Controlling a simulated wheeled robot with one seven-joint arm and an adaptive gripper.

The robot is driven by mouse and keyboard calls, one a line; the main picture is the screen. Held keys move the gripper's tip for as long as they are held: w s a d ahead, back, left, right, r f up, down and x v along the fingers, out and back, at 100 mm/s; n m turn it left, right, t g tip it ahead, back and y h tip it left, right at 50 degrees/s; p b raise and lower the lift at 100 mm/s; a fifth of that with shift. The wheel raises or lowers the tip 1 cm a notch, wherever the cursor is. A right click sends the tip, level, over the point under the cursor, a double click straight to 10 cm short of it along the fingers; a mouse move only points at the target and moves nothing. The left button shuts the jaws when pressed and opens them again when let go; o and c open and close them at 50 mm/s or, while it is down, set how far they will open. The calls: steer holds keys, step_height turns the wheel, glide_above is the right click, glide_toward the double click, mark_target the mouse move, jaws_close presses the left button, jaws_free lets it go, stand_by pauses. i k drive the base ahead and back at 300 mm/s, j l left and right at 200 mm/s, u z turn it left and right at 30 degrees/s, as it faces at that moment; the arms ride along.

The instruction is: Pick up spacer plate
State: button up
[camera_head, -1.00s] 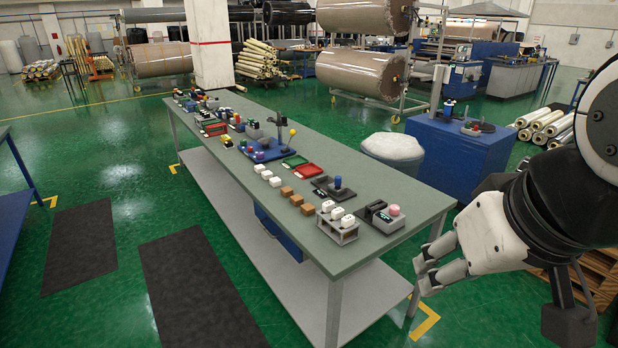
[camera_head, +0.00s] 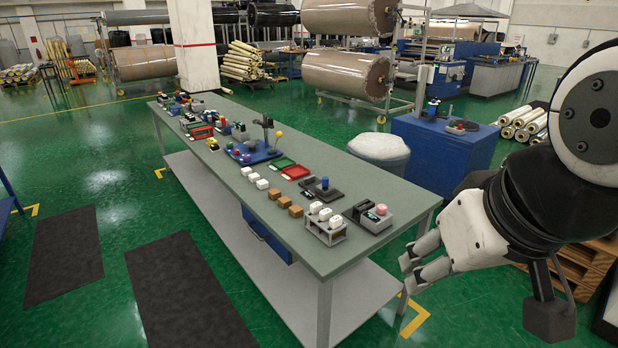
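A long workbench (camera_head: 345,235) with a grey-green top holds many small parts. I cannot tell for sure which of them is the spacer plate. A dark flat plate with a blue knob (camera_head: 323,186) lies towards the near right part of the bench, beside a red tray (camera_head: 296,172) and a green tray (camera_head: 279,164). My gripper (camera_head: 408,274) is at the right, off the bench's near right corner and apart from it. Its two fingers point left with a gap between them, and nothing shows in it.
A rack with white pieces (camera_head: 325,228) and a grey box with a pink button (camera_head: 375,216) stand near the bench's front end. Brown blocks (camera_head: 284,201) sit beside them. A blue cabinet (camera_head: 440,155) and a white-topped bin (camera_head: 379,150) stand behind. The green floor left of the bench has dark mats (camera_head: 185,290).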

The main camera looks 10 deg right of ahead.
mark_target(326, 214)
steer(key=i+u, duration=0.35)
steer(key=i, duration=0.85)
